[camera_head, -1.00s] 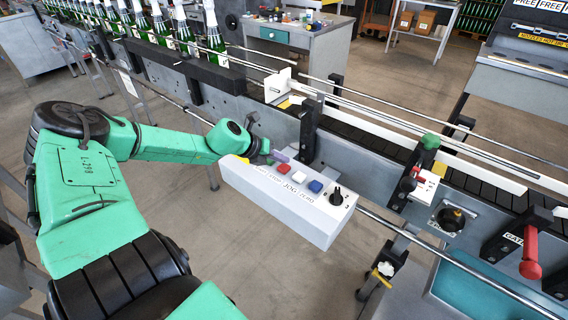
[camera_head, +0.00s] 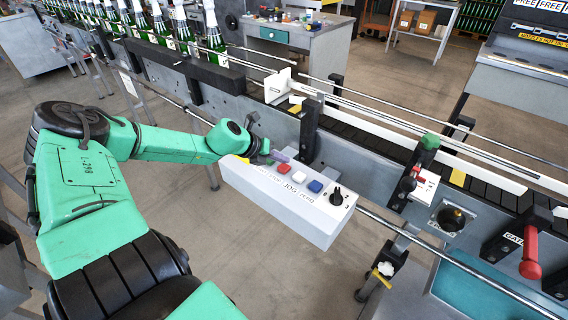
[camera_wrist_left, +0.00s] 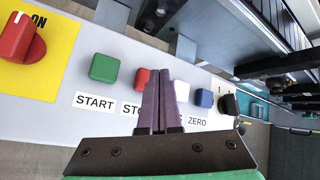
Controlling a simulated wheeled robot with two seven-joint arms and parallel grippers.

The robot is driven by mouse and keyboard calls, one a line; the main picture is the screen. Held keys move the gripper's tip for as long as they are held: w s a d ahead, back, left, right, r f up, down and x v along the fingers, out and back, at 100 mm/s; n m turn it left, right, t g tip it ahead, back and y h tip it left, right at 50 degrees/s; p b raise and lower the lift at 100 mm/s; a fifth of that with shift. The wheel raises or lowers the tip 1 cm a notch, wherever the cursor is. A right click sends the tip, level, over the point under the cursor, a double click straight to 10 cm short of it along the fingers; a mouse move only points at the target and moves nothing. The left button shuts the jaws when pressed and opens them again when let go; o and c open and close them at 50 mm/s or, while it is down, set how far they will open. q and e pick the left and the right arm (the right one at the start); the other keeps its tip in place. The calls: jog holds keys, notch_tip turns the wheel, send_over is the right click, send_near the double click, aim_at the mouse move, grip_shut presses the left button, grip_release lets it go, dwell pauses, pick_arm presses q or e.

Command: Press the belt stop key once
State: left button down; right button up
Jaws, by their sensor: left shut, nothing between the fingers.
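The white control box (camera_head: 285,205) hangs at the front of the conveyor. In the left wrist view its red key (camera_wrist_left: 141,77) sits above a label reading "STO", the rest hidden by my fingers; it also shows in the head view (camera_head: 284,169). My left gripper (camera_wrist_left: 158,76) is shut and empty. Its purple fingers lie in front of the keys, overlapping the red key's right side and the white key's (camera_wrist_left: 181,91) left side. In the head view the fingertips (camera_head: 280,156) are just behind the red key. I cannot tell whether they touch it. My right gripper is out of view.
The green START key (camera_wrist_left: 104,67) is left of the red one, the blue ZERO key (camera_wrist_left: 204,98) and black knob (camera_wrist_left: 230,104) right. A red ON switch (camera_wrist_left: 18,40) sits on a yellow plate. The conveyor (camera_head: 375,145) and bottles (camera_head: 215,40) lie behind the box.

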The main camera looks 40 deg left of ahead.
aim_at(281, 168)
pick_arm(q)
jog(key=shift+f+b, duration=0.4)
jog(key=shift+b, duration=0.05)
jog(key=shift+f+b, duration=0.55)
jog(key=shift+f, duration=0.05)
dwell(0.6)
jog(key=shift+r, duration=0.15)
jog(key=shift+r+p, duration=0.85)
jog(key=shift+p, duration=0.05)
jog(key=shift+r, duration=0.1)
notch_tip(281, 168, up, 5)
jog(key=p, duration=0.5)
